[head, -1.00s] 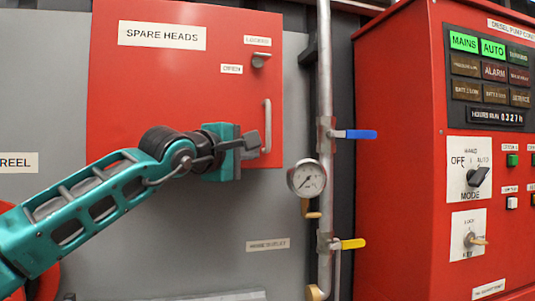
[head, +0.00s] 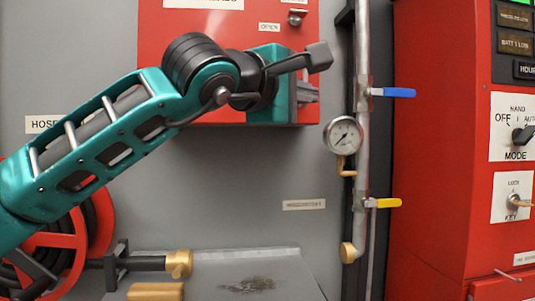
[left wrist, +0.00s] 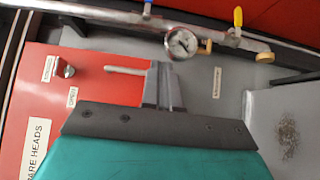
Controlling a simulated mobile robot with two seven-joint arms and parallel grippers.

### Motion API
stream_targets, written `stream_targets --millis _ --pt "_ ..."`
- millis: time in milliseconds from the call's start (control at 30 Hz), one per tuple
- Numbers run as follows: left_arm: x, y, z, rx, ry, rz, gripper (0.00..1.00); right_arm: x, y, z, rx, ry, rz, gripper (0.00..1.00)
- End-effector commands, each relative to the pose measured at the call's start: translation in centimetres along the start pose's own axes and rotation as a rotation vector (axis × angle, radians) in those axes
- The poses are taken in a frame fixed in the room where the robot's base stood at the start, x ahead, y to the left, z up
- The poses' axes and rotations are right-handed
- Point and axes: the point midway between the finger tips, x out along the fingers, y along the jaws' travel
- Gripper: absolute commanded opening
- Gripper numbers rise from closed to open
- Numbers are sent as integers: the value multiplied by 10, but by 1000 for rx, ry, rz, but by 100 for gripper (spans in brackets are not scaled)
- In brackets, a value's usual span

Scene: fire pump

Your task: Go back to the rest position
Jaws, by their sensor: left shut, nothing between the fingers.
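My left arm comes in from the left in the head view. Its gripper (head: 311,92) is shut and empty in front of the lower right of the red spare heads cabinet (head: 190,60). In the left wrist view the two fingers (left wrist: 163,88) are together, with nothing between them. The cabinet's bar handle (left wrist: 125,70) shows beside the fingertips there; I cannot tell whether they touch. The cabinet door appears closed. In the head view the handle is hidden behind the gripper. My right gripper is not in view.
A vertical pipe with a gauge (head: 343,135), a blue lever (head: 398,92) and a yellow lever (head: 388,203) stands right of the gripper. The red pump panel (head: 440,160) is farther right. A red hose reel (head: 101,220) and brass nozzle (head: 178,264) are lower left.

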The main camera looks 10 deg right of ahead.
Motion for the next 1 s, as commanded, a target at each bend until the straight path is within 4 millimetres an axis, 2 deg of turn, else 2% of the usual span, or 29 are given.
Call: stream_targets --millis 133,233,400,567,667,867,1000 --pt "4 -17 2 -96 -51 -24 0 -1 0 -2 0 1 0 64" --pt "7 -45 7 -287 -148 -63 0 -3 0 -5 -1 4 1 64" --pt "3 -96 16 -777 -349 -125 0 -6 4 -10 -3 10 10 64" --pt "-10 -131 12 -1270 -496 -144 0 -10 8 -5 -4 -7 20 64" --pt "-21 -151 0 -1584 -564 -131 0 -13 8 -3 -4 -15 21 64" --pt "-47 -201 -41 -2216 -645 -43 0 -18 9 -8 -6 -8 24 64" --pt "-71 -250 -75 -2650 -659 85 0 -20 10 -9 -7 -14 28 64"
